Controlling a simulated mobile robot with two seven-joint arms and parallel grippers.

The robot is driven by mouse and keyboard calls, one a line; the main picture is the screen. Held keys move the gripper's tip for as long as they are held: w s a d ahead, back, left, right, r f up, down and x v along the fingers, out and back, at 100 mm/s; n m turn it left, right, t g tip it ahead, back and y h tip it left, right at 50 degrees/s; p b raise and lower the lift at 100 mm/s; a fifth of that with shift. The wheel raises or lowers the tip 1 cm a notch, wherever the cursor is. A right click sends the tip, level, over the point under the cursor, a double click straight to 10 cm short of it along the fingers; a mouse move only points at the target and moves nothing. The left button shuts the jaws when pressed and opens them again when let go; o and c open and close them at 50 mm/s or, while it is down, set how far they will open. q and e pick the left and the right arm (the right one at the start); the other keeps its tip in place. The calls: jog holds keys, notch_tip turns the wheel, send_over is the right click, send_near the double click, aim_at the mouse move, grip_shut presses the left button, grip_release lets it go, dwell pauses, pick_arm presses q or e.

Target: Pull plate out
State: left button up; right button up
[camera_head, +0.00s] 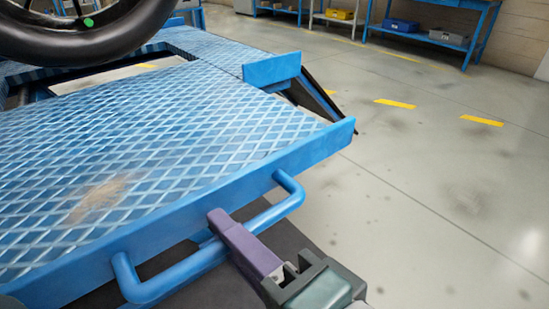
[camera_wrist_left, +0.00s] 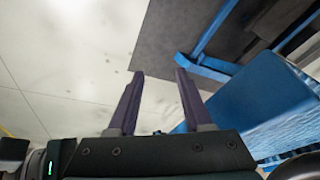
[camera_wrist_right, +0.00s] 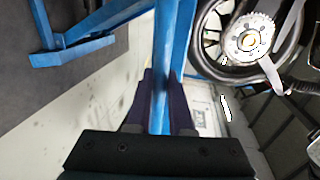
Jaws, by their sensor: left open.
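The plate (camera_head: 150,150) is a blue diamond-tread sheet with a worn brown patch, filling the left of the head view. A blue bar handle (camera_head: 180,273) sticks out from its front edge. My right gripper (camera_head: 232,236) is at the middle of this handle, one purple finger lying across it. In the right wrist view, a blue bar (camera_wrist_right: 163,60) runs between the fingers of the right gripper (camera_wrist_right: 161,75), which look closed against it. My left gripper (camera_wrist_left: 160,74) is open and empty in the left wrist view, beside a blue panel (camera_wrist_left: 255,95). It is not in the head view.
A motorcycle wheel (camera_head: 100,45) stands over the far left part of the plate. A raised blue stop (camera_head: 271,69) sits at the plate's far right corner. Blue shelves (camera_head: 440,38) with bins line the back wall. The floor to the right is clear, with yellow marks (camera_head: 395,103).

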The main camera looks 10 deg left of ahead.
jog(key=o, duration=0.5)
jog(key=shift+c, duration=0.2)
jog(key=v, duration=1)
